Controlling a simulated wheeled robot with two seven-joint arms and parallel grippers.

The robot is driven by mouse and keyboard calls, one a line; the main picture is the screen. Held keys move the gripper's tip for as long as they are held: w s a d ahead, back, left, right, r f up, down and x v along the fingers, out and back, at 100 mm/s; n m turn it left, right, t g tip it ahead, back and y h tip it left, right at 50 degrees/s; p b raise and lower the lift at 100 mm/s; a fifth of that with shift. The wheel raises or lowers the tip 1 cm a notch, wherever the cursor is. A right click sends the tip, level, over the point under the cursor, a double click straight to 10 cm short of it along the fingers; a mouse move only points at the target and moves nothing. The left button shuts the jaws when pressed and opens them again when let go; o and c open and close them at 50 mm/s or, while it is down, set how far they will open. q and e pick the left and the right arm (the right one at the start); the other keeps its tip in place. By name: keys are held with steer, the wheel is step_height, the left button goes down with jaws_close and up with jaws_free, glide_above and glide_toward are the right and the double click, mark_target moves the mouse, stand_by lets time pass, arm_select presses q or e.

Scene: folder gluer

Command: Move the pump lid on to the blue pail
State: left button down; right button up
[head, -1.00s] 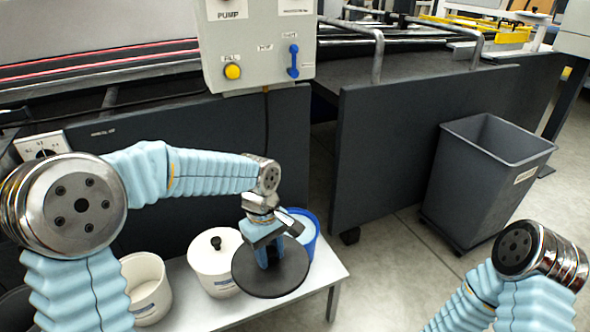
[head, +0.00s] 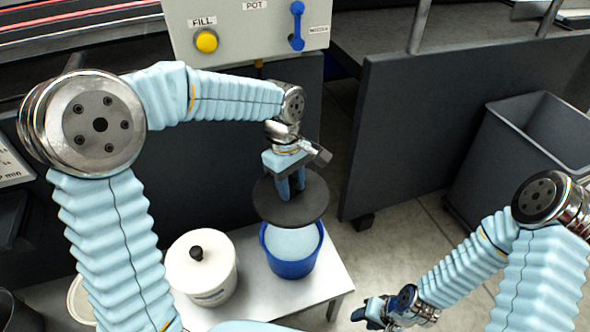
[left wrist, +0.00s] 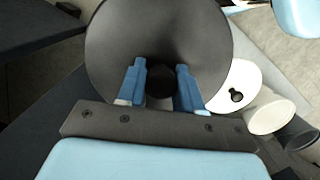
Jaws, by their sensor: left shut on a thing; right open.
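The pump lid (head: 313,205) is a dark round disc with a knob. My left gripper (head: 291,194) is shut on its knob and holds it in the air, above and a little behind the blue pail as the head view shows it. In the left wrist view the lid (left wrist: 158,35) fills the upper middle, with the two blue fingers (left wrist: 161,88) on either side of the dark knob. The blue pail (head: 291,268) stands open on the white table with pale contents; the lid hides its far rim. My right gripper (head: 372,312) is open and empty at the lower right.
A white pot with a black-knobbed lid (head: 201,268) stands left of the blue pail on the white table (head: 325,272). An open white pail (head: 80,300) is further left. A control box (head: 247,35) hangs behind. A grey bin (head: 520,150) stands at right.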

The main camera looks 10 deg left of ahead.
arm_select(q)
steer(key=shift+f, duration=0.7)
step_height(320, 180, down, 3)
steer(key=shift+f+b, duration=0.1)
steer(key=shift+b, duration=0.25)
step_height(320, 180, down, 9)
steer(key=b, duration=0.6)
steer(key=shift+f+b, duration=0.85)
steer(key=c, duration=0.7)
jaws_free()
steer(key=shift+s, duration=0.1)
steer(key=shift+o, duration=0.2)
steer(key=shift+r, duration=0.1)
steer(key=r, duration=0.4)
steer(key=a+r+p, duration=0.1)
steer(key=r, duration=0.4)
steer(key=w+r, duration=0.1)
steer(key=r, duration=0.3)
steer(key=shift+a+r+p, duration=0.2)
steer(key=shift+r+p, duration=0.1)
steer(key=shift+p, duration=0.05)
